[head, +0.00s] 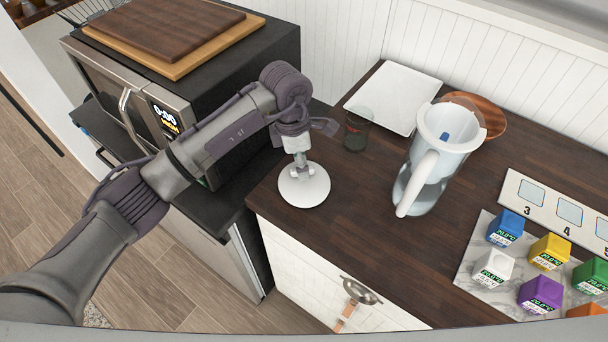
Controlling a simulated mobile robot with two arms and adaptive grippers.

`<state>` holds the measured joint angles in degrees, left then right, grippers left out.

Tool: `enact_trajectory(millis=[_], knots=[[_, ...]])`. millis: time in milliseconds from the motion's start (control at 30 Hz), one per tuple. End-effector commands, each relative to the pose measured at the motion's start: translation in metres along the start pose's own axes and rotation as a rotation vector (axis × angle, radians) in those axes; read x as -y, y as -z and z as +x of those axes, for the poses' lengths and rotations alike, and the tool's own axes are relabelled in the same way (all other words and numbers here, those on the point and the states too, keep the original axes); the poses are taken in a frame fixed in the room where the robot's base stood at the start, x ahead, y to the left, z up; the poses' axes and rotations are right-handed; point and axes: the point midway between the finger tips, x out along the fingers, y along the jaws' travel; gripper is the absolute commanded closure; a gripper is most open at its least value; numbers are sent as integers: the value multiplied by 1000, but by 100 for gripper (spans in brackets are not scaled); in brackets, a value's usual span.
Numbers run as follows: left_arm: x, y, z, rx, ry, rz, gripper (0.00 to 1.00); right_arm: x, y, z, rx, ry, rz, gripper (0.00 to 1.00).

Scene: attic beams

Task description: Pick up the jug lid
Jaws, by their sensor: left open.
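The jug lid (304,190), a round white disc, lies on the dark wooden counter near its left front corner. My left gripper (300,168) points down right over the middle of the lid, its fingertips at or just above the raised centre. The jaws are open; whether they touch the lid I cannot tell. The gripper hides part of the lid's middle. The jug (427,155), clear with a white rim and handle, stands uncovered to the right, a blue spot showing inside. My right gripper is not in view.
A dark glass (356,130) stands close right of my gripper. Behind are a white square tray (394,97) and a wooden plate (492,117). A microwave (150,100) with cutting boards (165,28) stands left. Several coloured cubes sit on a marble board (470,265) at right.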

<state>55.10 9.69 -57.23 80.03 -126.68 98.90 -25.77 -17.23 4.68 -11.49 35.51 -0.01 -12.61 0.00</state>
Motion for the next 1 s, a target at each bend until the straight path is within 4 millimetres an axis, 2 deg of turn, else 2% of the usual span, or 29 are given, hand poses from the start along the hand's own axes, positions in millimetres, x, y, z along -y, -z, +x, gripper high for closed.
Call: enact_trajectory(millis=[133,367,400,600,700,1000], knots=[[0,0,14,1,1,-1,52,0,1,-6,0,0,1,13],[0,0,17,1,-2,0,52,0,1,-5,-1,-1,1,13],[0,0,17,1,-2,0,54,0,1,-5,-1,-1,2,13],[0,0,17,1,-1,0,87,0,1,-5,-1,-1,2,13],[0,0,17,1,-1,0,100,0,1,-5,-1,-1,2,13],[0,0,16,1,-2,0,100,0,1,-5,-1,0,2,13]])
